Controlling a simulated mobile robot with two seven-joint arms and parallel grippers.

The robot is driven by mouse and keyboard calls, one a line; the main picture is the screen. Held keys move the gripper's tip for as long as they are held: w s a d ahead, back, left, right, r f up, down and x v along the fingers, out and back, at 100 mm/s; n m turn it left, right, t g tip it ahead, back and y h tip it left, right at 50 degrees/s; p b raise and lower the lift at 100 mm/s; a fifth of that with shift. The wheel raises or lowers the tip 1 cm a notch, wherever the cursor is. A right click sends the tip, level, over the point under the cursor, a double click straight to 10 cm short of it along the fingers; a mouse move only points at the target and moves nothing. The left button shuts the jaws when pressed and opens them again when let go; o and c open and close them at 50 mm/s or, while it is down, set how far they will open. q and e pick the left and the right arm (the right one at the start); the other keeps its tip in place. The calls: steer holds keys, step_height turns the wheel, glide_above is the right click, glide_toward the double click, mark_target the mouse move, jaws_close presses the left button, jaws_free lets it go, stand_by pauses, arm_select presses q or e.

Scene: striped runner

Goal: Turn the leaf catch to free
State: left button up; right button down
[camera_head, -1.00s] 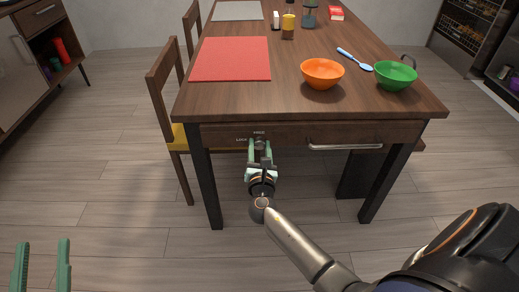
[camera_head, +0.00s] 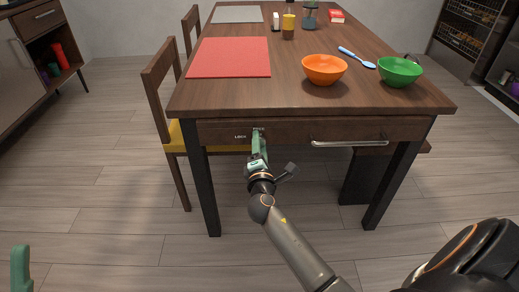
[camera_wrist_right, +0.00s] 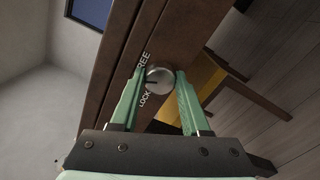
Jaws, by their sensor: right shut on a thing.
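The leaf catch is a round silver knob (camera_wrist_right: 160,80) on the table's front apron. The lettering FREE and LOCK shows beside it in the right wrist view. A dark mark on the knob points left there, roughly between the two words. My right gripper (camera_wrist_right: 159,76) is shut on the knob, one green finger on each side. In the head view, my right gripper (camera_head: 258,143) covers most of the knob, and LOCK shows to its left. One green finger of my left gripper (camera_head: 20,268) shows at the lower left corner, away from the table.
The wooden table (camera_head: 228,100) carries a red mat (camera_head: 230,57), an orange bowl (camera_head: 324,69), a green bowl (camera_head: 399,71) and a blue spoon (camera_head: 355,58). A bar handle (camera_head: 348,143) is right of the catch. A chair (camera_head: 160,85) stands at left.

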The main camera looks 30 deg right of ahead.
arm_select(q)
steer(key=shift+d+f+b, duration=0.2)
steer(key=shift+f+b, duration=0.95)
steer(key=shift+f, duration=0.35)
arm_select(e)
steer(key=shift+m, duration=2.3)
steer(key=shift+c, duration=1.9)
jaws_free()
arm_select(q)
steer(key=shift+n, duration=0.3)
